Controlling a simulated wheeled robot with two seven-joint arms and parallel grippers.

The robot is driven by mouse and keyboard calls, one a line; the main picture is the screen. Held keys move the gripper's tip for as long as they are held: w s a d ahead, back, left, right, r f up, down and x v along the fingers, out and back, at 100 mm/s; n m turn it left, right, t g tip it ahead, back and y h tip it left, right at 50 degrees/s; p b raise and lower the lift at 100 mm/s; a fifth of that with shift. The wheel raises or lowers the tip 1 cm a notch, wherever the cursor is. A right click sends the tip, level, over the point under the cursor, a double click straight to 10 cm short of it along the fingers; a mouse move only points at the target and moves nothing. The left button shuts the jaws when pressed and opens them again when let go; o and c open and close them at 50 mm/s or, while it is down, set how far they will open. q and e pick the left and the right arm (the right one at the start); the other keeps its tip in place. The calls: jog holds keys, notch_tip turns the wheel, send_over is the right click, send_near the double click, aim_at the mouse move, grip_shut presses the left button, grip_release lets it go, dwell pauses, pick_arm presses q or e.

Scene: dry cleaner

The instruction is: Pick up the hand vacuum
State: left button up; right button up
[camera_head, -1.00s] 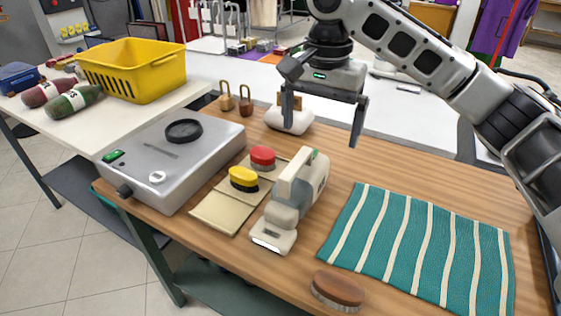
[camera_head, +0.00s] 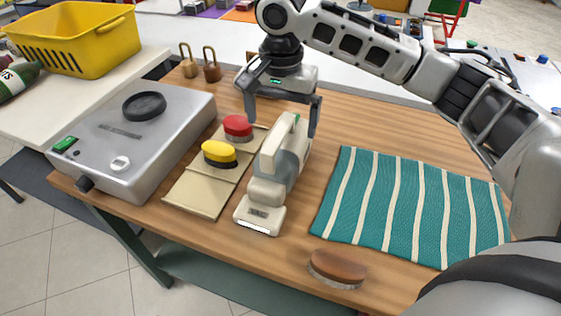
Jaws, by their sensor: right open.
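The hand vacuum (camera_head: 275,174) is white and grey and lies on the wooden table, its nozzle toward the front edge and its handle upward. My right gripper (camera_head: 282,130) is open and pointing down, over the vacuum's rear end. Its fingers are apart, one on the left and one on the right of the handle's far part. I cannot tell whether either finger touches the vacuum. My left gripper is out of view.
A striped teal cloth (camera_head: 410,208) lies right. A brush (camera_head: 338,268) is near the front edge. Padlocks (camera_head: 211,65) stand behind.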

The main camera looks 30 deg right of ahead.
aim_at(278, 160)
jog(key=f, duration=0.5)
jog(key=shift+s+a, duration=0.15)
jog(key=shift+s, duration=0.15)
jog(key=c, duration=1.9)
jog(key=shift+r, duration=0.15)
jog(key=shift+c, duration=1.1)
jog(key=shift+r, duration=0.1)
